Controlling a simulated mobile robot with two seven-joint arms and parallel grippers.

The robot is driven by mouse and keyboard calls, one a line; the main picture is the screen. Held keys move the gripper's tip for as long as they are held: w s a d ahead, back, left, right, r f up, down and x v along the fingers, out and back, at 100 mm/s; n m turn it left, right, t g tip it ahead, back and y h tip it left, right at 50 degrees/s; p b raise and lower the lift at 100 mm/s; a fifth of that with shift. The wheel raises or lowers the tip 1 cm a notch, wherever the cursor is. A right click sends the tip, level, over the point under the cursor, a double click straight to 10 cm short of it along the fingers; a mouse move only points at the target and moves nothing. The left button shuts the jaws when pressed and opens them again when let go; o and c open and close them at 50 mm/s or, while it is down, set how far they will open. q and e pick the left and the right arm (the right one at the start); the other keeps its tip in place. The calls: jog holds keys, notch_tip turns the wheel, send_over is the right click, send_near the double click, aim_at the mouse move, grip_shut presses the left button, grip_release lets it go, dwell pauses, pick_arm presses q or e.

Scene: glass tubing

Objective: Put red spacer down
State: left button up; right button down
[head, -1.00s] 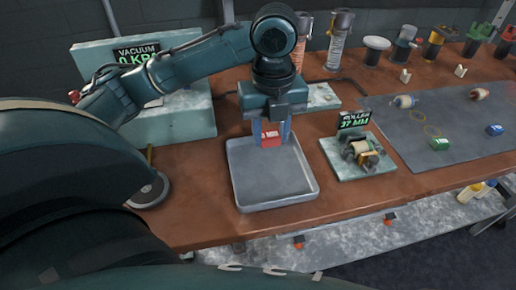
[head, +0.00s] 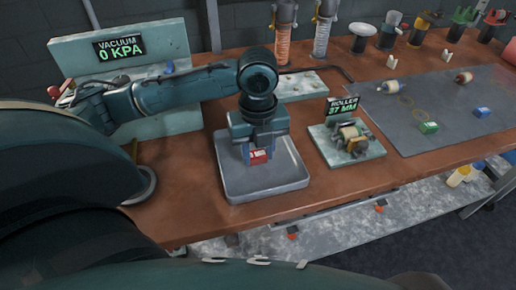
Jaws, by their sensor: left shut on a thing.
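The red spacer (head: 260,156) is a small red block with a pale label. My left gripper (head: 258,152) points down and is shut on it, with its blue fingers on either side. Both are over the grey metal tray (head: 270,187), inside its outline in the head view. I cannot tell whether the spacer touches the tray floor. The tray looks otherwise empty. My right gripper is not in view.
A roller stand (head: 347,140) with a "ROLLER 37 MM" display is right of the tray. A vacuum station (head: 122,70) stands behind left. A grey mat (head: 400,115) at right holds a green block (head: 428,127), a blue block (head: 481,112) and spools.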

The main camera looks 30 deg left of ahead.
aim_at(258, 156)
pick_arm(q)
jog(key=o, duration=1)
jog(key=shift+c, duration=0.2)
jog(key=shift+r, duration=0.15)
notch_tip(258, 156, up, 12)
jog(key=p, duration=0.2)
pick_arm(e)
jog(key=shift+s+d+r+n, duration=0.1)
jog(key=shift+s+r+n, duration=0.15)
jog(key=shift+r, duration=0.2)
pick_arm(q)
jog(key=shift+s, duration=0.1)
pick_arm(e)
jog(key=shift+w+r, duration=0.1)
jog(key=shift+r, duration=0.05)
